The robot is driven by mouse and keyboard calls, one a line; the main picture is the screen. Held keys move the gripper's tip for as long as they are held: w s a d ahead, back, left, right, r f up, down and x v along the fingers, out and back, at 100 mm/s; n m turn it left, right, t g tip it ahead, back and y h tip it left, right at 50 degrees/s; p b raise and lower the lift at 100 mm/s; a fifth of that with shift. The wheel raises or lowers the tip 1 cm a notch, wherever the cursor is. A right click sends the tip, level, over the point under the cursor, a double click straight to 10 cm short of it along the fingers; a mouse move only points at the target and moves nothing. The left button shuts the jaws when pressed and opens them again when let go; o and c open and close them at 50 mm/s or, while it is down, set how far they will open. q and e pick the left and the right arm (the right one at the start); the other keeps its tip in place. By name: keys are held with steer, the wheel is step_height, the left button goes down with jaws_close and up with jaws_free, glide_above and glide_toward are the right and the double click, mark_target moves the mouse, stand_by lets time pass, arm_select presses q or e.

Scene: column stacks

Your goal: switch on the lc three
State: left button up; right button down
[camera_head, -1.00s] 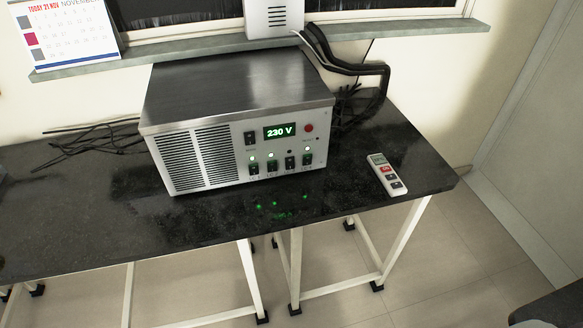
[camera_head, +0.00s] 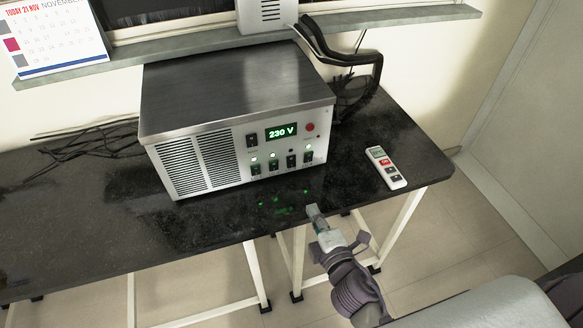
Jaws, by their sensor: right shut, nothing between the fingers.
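The power unit (camera_head: 240,90) is a metal box on the black table, with a vented front and a green display (camera_head: 281,132) reading 230 V. Along its lower front is a row of dark switches with small lights above them. The third switch from the left (camera_head: 291,162) has a dark light above it; the others' lights glow green. The switch labels are too small to read. My right gripper (camera_head: 314,211) is shut and empty, in front of and below the switch panel near the table's front edge, apart from the unit. My left gripper is not in view.
A white remote (camera_head: 386,168) lies on the black table (camera_head: 90,235) right of the unit. A red button (camera_head: 310,127) sits beside the display. Black cables (camera_head: 345,60) run behind the unit, with more at left. A calendar (camera_head: 50,38) stands on the sill.

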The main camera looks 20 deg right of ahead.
steer(key=shift+r, duration=0.65)
steer(key=p, duration=0.2)
glide_toward(292, 166)
steer(key=w, duration=0.4)
steer(key=w+f, duration=0.1)
steer(key=w, duration=0.1)
steer(key=shift+w+a, duration=0.1)
steer(key=shift+w, duration=0.6)
